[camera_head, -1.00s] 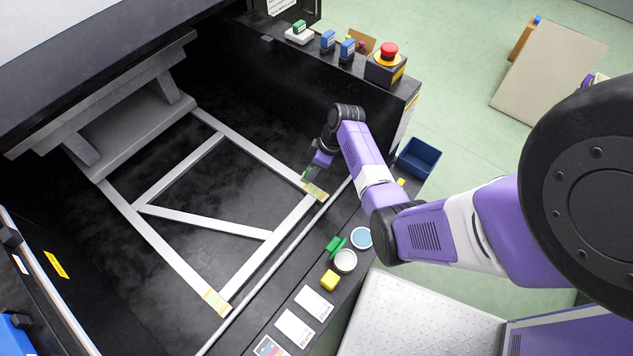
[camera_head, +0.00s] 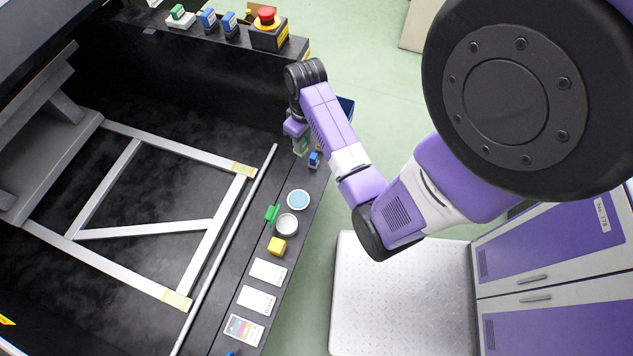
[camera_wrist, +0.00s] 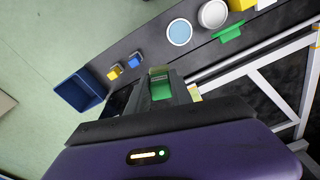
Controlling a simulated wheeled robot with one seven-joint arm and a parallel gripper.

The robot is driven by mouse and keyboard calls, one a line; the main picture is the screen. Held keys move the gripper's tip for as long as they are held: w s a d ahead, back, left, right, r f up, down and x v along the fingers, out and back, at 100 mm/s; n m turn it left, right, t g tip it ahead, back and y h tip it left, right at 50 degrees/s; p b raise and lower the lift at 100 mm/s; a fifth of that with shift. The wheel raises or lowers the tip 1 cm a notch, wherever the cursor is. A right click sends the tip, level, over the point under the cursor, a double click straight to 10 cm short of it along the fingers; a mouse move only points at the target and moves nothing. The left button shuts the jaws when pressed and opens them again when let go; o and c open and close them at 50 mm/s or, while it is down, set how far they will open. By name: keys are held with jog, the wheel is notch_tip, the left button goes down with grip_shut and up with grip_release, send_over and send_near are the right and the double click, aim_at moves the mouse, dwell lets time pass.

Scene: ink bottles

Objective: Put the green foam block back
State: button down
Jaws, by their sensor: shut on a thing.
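My gripper (camera_head: 298,138) is shut on a green block (camera_wrist: 161,88), which shows between the jaws in the wrist view. In the head view only a pale green bit of the block (camera_head: 300,148) shows below the gripper; the rest is hidden. The gripper is over the far part of the black ledge, to the right of the metal frame. I cannot tell whether the block touches the ledge.
A green piece with a thin bar (camera_head: 272,213), a blue-topped round tin (camera_head: 298,200), a white round tin (camera_head: 286,224) and a yellow block (camera_head: 277,246) sit on the ledge. A small blue item (camera_head: 314,159) is near my gripper. A blue bin (camera_wrist: 80,92) stands beyond the ledge.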

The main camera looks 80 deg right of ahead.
jog(key=shift+s+a+r+m, duration=0.1)
jog(key=shift+s+r+m, duration=0.2)
jog(key=shift+m, duration=0.2)
jog(key=shift+a+f+g, duration=0.1)
jog(key=shift+f+g, duration=0.05)
jog(key=shift+g, duration=0.15)
notch_tip(320, 180, down, 20)
jog(key=shift+s+r+b, duration=0.1)
jog(key=shift+b, duration=0.95)
jog(key=shift+f, duration=0.25)
jog(key=c, duration=1.1)
grip_release()
jog(key=shift+c, duration=0.2)
jog(key=shift+r, duration=0.15)
